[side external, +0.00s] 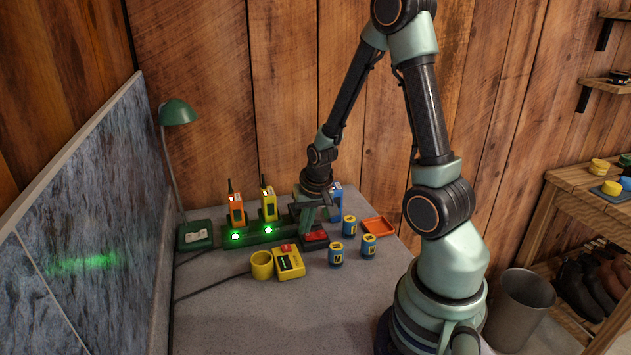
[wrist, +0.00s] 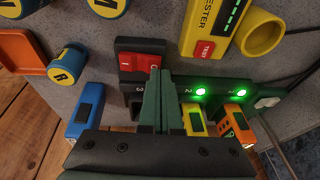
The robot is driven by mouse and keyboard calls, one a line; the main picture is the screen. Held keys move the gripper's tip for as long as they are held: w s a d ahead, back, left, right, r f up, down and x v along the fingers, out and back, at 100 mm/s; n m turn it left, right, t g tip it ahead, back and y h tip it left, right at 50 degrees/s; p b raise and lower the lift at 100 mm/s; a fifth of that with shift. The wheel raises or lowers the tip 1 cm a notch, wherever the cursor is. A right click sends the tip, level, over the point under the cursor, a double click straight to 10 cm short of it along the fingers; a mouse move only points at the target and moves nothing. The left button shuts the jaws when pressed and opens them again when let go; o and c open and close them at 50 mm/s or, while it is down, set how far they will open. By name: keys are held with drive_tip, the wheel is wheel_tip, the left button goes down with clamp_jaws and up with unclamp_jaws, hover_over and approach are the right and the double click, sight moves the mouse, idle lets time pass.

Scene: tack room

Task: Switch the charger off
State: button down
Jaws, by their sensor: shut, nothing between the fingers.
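The charger (side external: 253,237) is a long dark green block; its numbered bar (wrist: 217,82) shows in the wrist view. Its red rocker switch (side external: 315,236) sits in a dark housing at the right end; in the wrist view the switch (wrist: 132,63) carries a white "I" mark. Green lights (wrist: 200,91) glow at slots 1 and 2. An orange radio (side external: 236,209) and a yellow radio (side external: 268,204) stand there. My gripper (wrist: 158,70) is shut and empty, its tips beside the switch's right end in the wrist view. Contact cannot be told. The fingers partly hide slot 3.
A blue radio (wrist: 85,110) is beside slot 3. A yellow tester (side external: 289,263) and yellow cup (side external: 262,265) sit in front. Several blue batteries (side external: 336,254) and an orange tray (side external: 379,227) lie right. A green lamp (side external: 177,113) stands at the left.

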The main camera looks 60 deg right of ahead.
idle(0.3)
drive_tip(key=shift+w+a+f, duration=0.1)
drive_tip(key=shift+f, duration=0.3)
drive_tip(key=shift+r, duration=0.1)
drive_tip(key=shift+s+d+r, duration=0.3)
drive_tip(key=shift+s+d, duration=0.2)
drive_tip(key=shift+s, duration=0.05)
drive_tip(key=shift+r, duration=0.15)
drive_tip(key=shift+w+r, duration=0.1)
drive_tip(key=shift+r, duration=0.15)
drive_tip(key=a+r, duration=0.3)
drive_tip(key=r, duration=0.9)
drive_tip(key=shift+s+a+r, duration=0.25)
drive_tip(key=shift+a+r, duration=0.05)
drive_tip(key=shift+a, duration=0.05)
